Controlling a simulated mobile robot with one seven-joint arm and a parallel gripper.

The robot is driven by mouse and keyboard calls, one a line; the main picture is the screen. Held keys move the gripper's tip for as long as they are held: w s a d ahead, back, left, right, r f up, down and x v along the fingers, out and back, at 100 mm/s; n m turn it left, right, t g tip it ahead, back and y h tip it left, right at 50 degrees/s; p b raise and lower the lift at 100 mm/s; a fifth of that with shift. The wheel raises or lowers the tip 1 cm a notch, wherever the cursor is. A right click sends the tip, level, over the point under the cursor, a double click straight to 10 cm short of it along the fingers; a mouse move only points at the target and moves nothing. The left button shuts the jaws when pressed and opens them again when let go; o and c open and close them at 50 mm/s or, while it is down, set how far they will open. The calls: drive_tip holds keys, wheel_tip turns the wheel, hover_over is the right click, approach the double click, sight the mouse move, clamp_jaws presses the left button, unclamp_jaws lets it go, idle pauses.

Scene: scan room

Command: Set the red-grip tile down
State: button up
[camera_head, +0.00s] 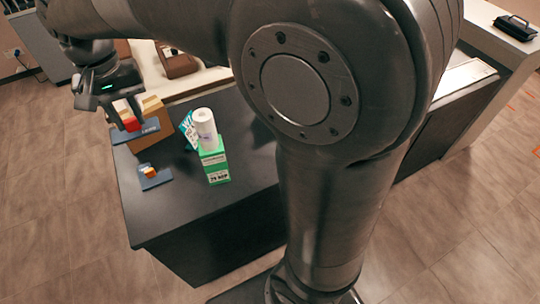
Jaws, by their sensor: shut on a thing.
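The red-grip tile, a flat blue plate (136,133) with a red grip (131,123) on top, hangs below my gripper (125,113) at the upper left. My gripper is shut on the red grip. The tile appears above the left part of the dark table (195,193), in front of a brown cardboard box (157,122). I cannot tell its exact height or whether it touches the box.
A second blue tile with an orange-yellow and red grip (149,172) lies on the table. A green box (215,167) bears a white roll (204,125), with a teal-and-white item (188,130) beside it. The table's front is clear. My arm hides much of the right.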

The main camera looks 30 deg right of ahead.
drive_tip(key=s+d+m, duration=0.2)
drive_tip(key=d+m, duration=0.4)
drive_tip(key=d, duration=2.5)
drive_tip(key=s+d+m, duration=0.2)
drive_tip(key=s+d, duration=0.5)
drive_tip(key=d, duration=0.4)
wheel_tip(320, 180, down, 18)
drive_tip(key=w+a+f, duration=0.4)
drive_tip(key=w+a, duration=0.1)
drive_tip(key=w+a+f, duration=0.2)
drive_tip(key=w+f, duration=0.1)
drive_tip(key=shift+w+a, duration=0.2)
drive_tip(key=shift+w, duration=0.05)
drive_tip(key=shift+f, duration=2.05)
drive_tip(key=shift+f, duration=0.1)
drive_tip(key=o, duration=1)
